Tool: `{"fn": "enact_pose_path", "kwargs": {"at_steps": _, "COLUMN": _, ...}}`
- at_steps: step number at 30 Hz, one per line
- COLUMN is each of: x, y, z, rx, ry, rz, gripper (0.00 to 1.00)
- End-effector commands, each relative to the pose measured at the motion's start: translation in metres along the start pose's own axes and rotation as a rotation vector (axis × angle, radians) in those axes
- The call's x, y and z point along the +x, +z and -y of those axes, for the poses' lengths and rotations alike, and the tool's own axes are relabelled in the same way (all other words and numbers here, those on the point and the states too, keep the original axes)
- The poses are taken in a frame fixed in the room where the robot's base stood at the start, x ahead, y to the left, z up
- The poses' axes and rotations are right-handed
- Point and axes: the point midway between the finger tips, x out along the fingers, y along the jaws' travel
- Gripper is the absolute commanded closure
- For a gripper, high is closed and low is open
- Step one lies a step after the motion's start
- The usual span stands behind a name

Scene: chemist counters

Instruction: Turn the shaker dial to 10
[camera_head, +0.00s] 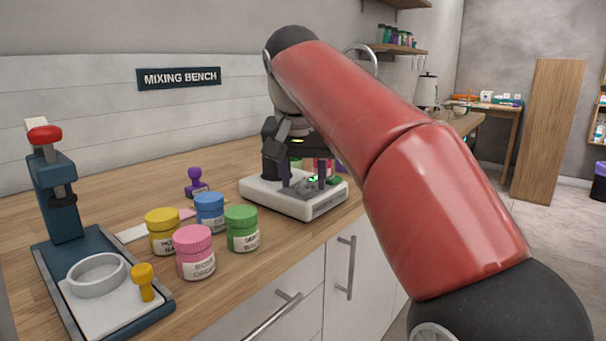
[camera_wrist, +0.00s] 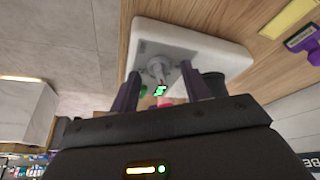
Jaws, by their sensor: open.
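The shaker is a low white box (camera_head: 293,200) on the wooden bench in the head view. It also shows upside down in the wrist view (camera_wrist: 215,48). Its grey dial (camera_wrist: 157,66) shows between my finger tips in the wrist view, with a small red mark near it. A green lit display (camera_wrist: 160,90) shows by the dial, but its number is unreadable. My gripper (camera_head: 305,165) hangs over the shaker, pointing down. In the wrist view my gripper (camera_wrist: 160,72) is open, one purple-grey finger on each side of the dial. Whether they touch it I cannot tell.
Yellow (camera_head: 162,230), blue (camera_head: 209,211), pink (camera_head: 195,251) and green (camera_head: 242,228) jars stand left of the shaker. A purple stamp (camera_head: 196,182) is behind them. A blue press with a red knob (camera_head: 45,135) stands far left. The wall runs behind the bench.

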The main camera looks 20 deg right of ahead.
Motion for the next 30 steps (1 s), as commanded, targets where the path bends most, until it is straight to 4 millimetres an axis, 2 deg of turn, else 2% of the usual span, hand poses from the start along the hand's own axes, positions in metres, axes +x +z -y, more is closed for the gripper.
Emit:
{"fn": "enact_pose_path", "kwargs": {"at_steps": 5, "x": -0.0002, "y": 0.0000, "z": 0.0001, "rx": 0.000, "ry": 0.000, "rz": 0.000, "gripper": 0.54}}
{"fn": "enact_pose_path", "kwargs": {"at_steps": 15, "x": -0.0003, "y": -0.0001, "z": 0.0000, "rx": 0.000, "ry": 0.000, "rz": 0.000, "gripper": 0.97}}
{"fn": "enact_pose_path", "kwargs": {"at_steps": 23, "x": -0.0004, "y": 0.0001, "z": 0.0014, "rx": 0.032, "ry": 0.012, "rz": 0.000, "gripper": 0.97}}
{"fn": "enact_pose_path", "kwargs": {"at_steps": 30, "x": -0.0001, "y": 0.0000, "z": 0.0032, "rx": 0.153, "ry": 0.064, "rz": 0.000, "gripper": 0.97}}
